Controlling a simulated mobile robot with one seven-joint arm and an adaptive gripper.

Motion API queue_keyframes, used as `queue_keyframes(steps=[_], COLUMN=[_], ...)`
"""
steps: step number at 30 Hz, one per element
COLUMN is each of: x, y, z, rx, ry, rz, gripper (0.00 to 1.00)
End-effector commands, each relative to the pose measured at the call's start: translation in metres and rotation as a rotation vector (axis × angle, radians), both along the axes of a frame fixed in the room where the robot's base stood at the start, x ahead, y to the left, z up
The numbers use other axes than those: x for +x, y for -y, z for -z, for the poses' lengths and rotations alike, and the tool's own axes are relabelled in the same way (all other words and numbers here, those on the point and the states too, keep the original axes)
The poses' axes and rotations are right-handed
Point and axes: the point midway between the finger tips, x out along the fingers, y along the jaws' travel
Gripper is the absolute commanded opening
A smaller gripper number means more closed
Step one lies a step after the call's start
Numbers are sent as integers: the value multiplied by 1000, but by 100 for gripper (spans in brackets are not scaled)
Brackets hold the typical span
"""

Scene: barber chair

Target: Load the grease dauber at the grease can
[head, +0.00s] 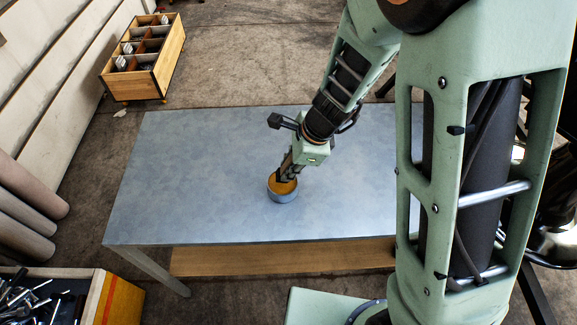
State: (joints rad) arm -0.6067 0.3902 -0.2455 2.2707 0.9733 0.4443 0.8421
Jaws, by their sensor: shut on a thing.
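The grease can (283,197) is a small round blue-grey can with amber grease inside. It stands open and upright on the blue-grey table, near the middle. My gripper (288,175) points down at the can, with its fingertips at or just above the can's mouth. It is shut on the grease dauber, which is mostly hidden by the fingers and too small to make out. I cannot tell whether the dauber's tip touches the grease.
The blue-grey table (190,185) is otherwise bare, with free room left and right of the can. A wooden crate with compartments (135,85) stands on the floor at the back left. A tool box (105,295) is at the front left, near grey rolls (25,200).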

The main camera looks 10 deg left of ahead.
Motion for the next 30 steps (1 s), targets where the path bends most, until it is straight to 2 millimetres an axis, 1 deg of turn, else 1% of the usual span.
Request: queue_keyframes(steps=[25, 30], x=[0, 0], y=[0, 0], z=[10, 10], rx=[0, 0], ry=[0, 0], rz=[0, 0], gripper=[0, 0])
